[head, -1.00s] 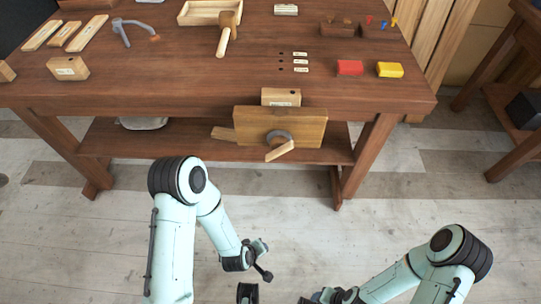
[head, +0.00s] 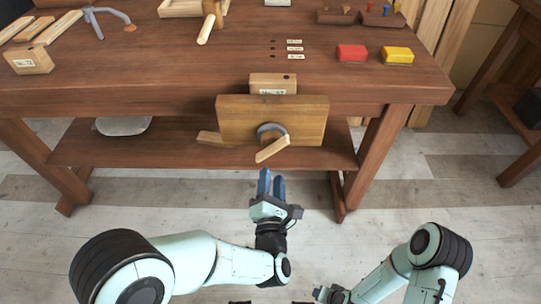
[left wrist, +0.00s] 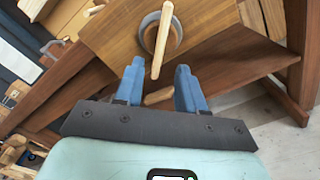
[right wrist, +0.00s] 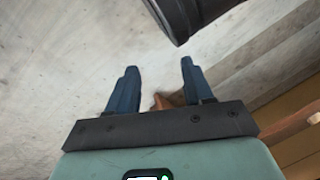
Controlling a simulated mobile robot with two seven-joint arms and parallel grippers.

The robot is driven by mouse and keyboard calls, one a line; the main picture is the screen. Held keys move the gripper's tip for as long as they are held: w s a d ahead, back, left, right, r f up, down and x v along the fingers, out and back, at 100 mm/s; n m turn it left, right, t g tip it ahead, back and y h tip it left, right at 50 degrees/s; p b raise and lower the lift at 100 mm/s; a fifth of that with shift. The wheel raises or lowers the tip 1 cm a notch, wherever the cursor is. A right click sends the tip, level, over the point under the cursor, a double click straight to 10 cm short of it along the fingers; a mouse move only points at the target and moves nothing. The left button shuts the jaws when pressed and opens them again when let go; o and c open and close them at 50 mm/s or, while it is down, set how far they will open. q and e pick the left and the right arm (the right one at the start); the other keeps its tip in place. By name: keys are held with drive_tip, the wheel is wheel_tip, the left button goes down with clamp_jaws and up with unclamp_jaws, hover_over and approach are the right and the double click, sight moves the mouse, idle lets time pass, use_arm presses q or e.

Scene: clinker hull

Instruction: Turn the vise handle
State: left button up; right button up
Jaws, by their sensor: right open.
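The vise has a wooden front jaw (head: 290,112) on the front edge of the workbench (head: 160,75). Its light wooden handle (head: 272,149) crosses a grey round hub (head: 270,130) and slants up to the right in the head view. My left gripper (head: 272,178) is below the handle, apart from it, with its blue fingers pointing at the vise. In the left wrist view the handle (left wrist: 161,42) stands nearly upright ahead of the left gripper (left wrist: 160,80), whose fingers are spread and empty. My right gripper (right wrist: 158,80) is open and empty over the floor.
A wooden block (head: 272,83) sits on the bench just behind the vise jaw. A red block (head: 351,53) and a yellow block (head: 398,54) lie to its right. A lower shelf (head: 170,145) runs under the bench. The floor in front is clear.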

sight(272, 154)
use_arm(q)
drive_tip(key=w, duration=0.8)
drive_tip(key=shift+w+f, duration=0.1)
drive_tip(key=shift+w, duration=0.1)
clamp_jaws()
